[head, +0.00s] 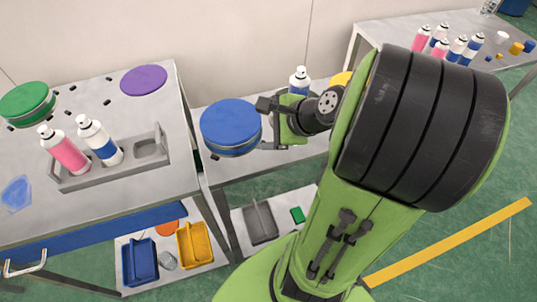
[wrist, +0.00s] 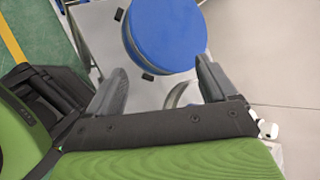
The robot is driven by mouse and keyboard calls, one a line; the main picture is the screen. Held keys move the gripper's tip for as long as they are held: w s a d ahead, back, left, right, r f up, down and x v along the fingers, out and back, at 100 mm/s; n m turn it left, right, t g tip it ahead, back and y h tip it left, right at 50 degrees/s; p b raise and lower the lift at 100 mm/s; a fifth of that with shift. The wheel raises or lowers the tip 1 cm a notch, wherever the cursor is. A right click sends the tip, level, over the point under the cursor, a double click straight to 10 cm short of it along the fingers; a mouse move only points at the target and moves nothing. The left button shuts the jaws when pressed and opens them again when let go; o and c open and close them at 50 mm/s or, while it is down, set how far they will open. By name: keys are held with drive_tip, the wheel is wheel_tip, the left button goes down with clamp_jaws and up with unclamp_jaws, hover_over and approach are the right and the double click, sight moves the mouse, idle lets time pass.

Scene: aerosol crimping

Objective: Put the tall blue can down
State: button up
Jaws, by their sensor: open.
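A white can with a blue band (head: 299,82) shows just behind my gripper (head: 268,125) in the head view; its lower part is hidden by the gripper. A white nozzle-like piece (wrist: 267,129) at the right of the wrist view may belong to it. Another blue-and-white can (head: 103,143) stands in the grey tray on the left table, beside a pink-and-white can (head: 65,150). In the wrist view my gripper (wrist: 160,78) has its fingers wide apart with no can between them. It points toward a round blue-topped fixture (head: 231,127), also in the wrist view (wrist: 165,32).
Green (head: 28,103) and purple (head: 144,80) discs are on the left table. A yellow disc (head: 343,78) is partly hidden by my arm. Several cans stand on the far-right table (head: 385,32).

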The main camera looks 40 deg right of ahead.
drive_tip(key=s+a+r+n+g+h, duration=0.1)
drive_tip(key=s+a+n, duration=0.4)
drive_tip(key=n, duration=0.6)
drive_tip(key=s+a+r+n+g+h, duration=0.1)
drive_tip(key=s+a+n, duration=0.4)
drive_tip(key=n, duration=0.6)
wheel_tip(320, 180, up, 2)
drive_tip(key=s+g, duration=0.1)
drive_tip(key=s, duration=0.1)
drive_tip(key=shift+s+a+r+n+g+h, duration=0.2)
drive_tip(key=shift+s+a+n+g+h, duration=0.1)
drive_tip(key=shift+s+a+h, duration=0.1)
drive_tip(key=shift+r, duration=0.1)
